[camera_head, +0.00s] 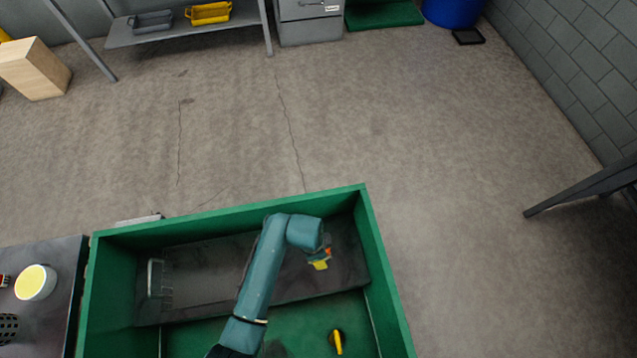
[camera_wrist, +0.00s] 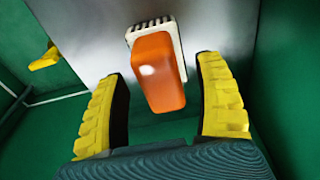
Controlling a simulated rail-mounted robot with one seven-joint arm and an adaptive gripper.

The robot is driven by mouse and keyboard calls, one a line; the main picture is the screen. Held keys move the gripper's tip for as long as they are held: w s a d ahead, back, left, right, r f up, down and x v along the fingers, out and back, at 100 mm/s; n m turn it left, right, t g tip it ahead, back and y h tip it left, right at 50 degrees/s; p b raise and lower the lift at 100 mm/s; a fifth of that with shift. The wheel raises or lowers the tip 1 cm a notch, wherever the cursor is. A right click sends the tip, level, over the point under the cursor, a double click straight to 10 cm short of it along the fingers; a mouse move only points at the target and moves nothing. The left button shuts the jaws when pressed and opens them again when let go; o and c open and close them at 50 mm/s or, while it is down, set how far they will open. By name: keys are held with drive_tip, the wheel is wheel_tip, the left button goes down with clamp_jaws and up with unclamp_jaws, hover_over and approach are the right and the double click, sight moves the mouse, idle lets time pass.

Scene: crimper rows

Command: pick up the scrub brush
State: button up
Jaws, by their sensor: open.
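The scrub brush (camera_wrist: 157,75) has an orange handle and a pale base with a ridged, dark-and-white edge. It rests on a grey surface in the wrist view. In the head view only a bit of its orange (camera_head: 328,251) shows beside my gripper (camera_head: 320,264), the rest being hidden. My gripper (camera_wrist: 161,72) has yellow ribbed fingers with dark inner pads. It is open, with one finger to each side of the orange handle and a visible gap on both sides.
A green-walled bin (camera_head: 230,217) surrounds the grey surface (camera_head: 215,262). A wire rack (camera_head: 155,279) stands at its left. A yellow-handled item (camera_head: 337,341) lies on the green floor nearer me. A dark table (camera_head: 58,262) with a yellow-topped bowl (camera_head: 35,282) is outside left.

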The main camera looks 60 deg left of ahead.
clamp_jaws()
idle(0.4)
wheel_tip(320, 180, up, 10)
drive_tip(key=p, duration=0.3)
drive_tip(key=shift+r+p, duration=0.1)
drive_tip(key=shift+p, duration=0.3)
drive_tip(key=c, duration=0.8)
unclamp_jaws()
drive_tip(key=shift+c, duration=0.2)
drive_tip(key=c, duration=0.3)
